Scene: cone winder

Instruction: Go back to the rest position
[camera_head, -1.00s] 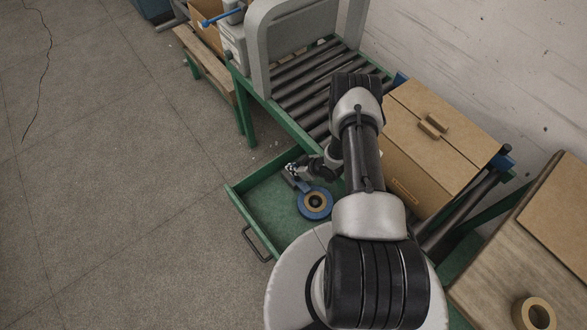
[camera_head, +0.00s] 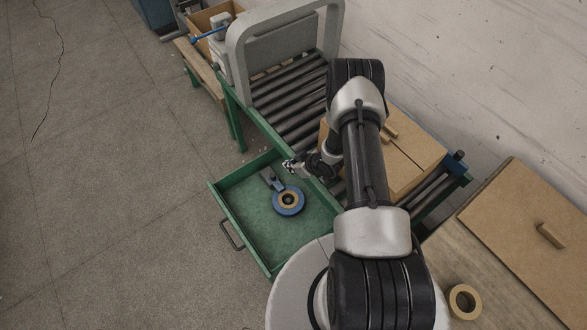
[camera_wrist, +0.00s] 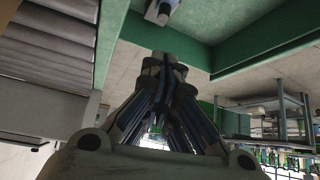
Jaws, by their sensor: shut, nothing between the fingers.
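My gripper (camera_head: 288,167) is shut and empty in the head view, beside the roller conveyor's green frame and above the far part of the open drawer. In the wrist view its fingers (camera_wrist: 165,64) are together with nothing between them. Part of a grey and dark object (camera_wrist: 161,12), perhaps the dispenser's handle, shows at the top of the wrist view. My arm hides part of the drawer's right side.
The roller conveyor (camera_head: 291,103) with a grey arch stands behind the drawer. A closed cardboard box (camera_head: 414,158) sits on rollers right of my arm. A tape roll (camera_head: 465,301) lies on the wooden table (camera_head: 437,262) at lower right. The floor at left is clear.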

